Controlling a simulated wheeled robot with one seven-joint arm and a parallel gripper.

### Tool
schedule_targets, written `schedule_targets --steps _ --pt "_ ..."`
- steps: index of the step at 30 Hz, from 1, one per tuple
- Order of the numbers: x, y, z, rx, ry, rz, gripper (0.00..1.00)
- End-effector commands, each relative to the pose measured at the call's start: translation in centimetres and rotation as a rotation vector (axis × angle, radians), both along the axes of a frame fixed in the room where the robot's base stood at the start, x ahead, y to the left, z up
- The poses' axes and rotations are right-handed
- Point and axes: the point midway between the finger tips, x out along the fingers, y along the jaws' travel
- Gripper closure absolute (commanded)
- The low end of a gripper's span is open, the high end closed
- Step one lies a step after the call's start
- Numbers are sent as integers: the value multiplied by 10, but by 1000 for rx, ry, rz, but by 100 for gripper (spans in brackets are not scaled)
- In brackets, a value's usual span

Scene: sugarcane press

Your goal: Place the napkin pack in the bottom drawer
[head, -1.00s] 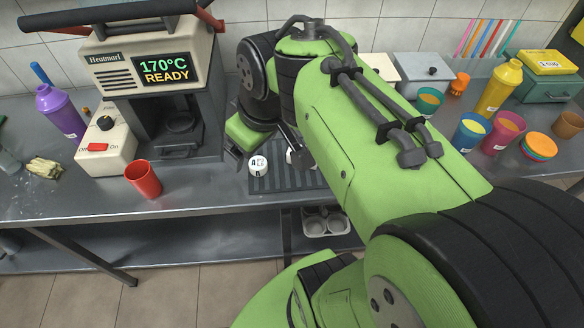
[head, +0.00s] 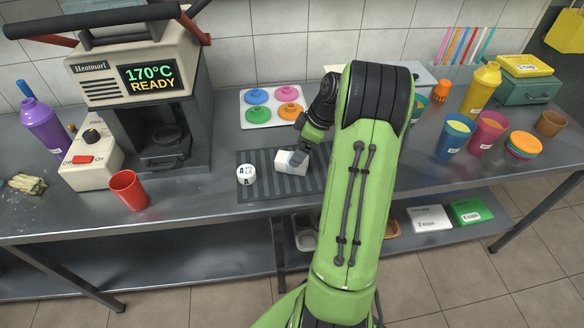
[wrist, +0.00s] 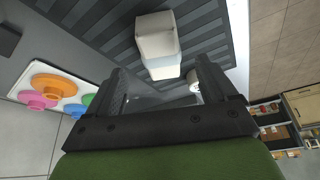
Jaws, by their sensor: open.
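A plain white block (head: 290,163), which may be the napkin pack, lies on the dark ridged mat (head: 262,187) in the head view. In the wrist view the white block (wrist: 157,38) shows just beyond and between my fingertips. My gripper (head: 299,156) is right at the block in the head view; its fingers (wrist: 162,80) are spread in the wrist view. I cannot tell whether they touch the block. At the right, a green box with a handle (head: 535,91) stands under a yellow labelled one (head: 525,65); whether these are drawers is unclear.
A small white marked piece (head: 246,174) sits left of the block. A tray of coloured knobbed pieces (head: 272,106) lies behind. A red cup (head: 129,190) is at left; a blue cup (head: 455,136) and other cups stand right. White and green boxes (head: 470,212) are on the lower shelf.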

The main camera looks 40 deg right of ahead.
Motion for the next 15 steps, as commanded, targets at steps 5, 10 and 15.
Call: schedule_targets --steps 5,10,15 --pt "6 5 -16 0 0 2 15" --pt "16 13 -47 3 2 2 15" --pt "19 15 -53 -1 0 0 15"
